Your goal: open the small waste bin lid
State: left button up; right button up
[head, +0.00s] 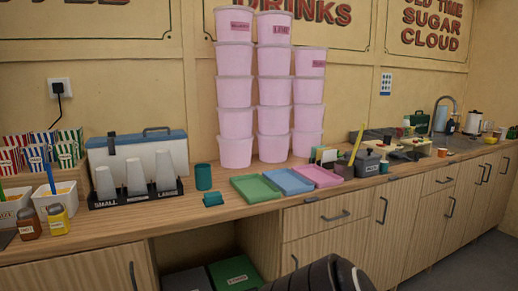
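I cannot pick out the small waste bin for certain. In the head view, a green lidded box (235,272) with a pale label sits in the open space under the counter. A dark grey box (187,281) stands beside it on the left, cut off by the frame's bottom edge. Their tops look closed. A small teal cylinder (204,176) stands upright on the counter, with a small teal object (213,199) in front of it. Neither of my grippers is visible. A dark rounded part, probably of my arm, shows at the bottom centre.
The wooden counter (150,231) runs along the wall. On it are a cup holder (137,197), tall stacks of pink tubs (273,89), green (256,188), blue (289,181) and pink (318,176) trays, and a grey pot (367,162). Drawers and cupboards fill the right. Floor shows at lower right.

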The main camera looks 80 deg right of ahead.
aim_at(363, 154)
jog(key=z, duration=3.3)
jog(key=i+l+u, duration=0.1)
jog(key=i+l, duration=0.2)
jog(key=i+l+u, duration=0.15)
jog(key=i+l, duration=0.2)
jog(key=i+l+u, duration=0.1)
jog(key=i+l, duration=0.25)
jog(key=i+l+u, duration=0.15)
jog(key=i+l, duration=0.25)
jog(key=i+l+u, duration=0.1)
jog(key=i+l, duration=0.25)
jog(key=i+l+u, duration=0.15)
jog(key=i+l, duration=0.15)
jog(key=l, duration=0.3)
jog(key=i+l+u, duration=0.1)
jog(key=i+l, duration=0.2)
jog(key=l, duration=0.15)
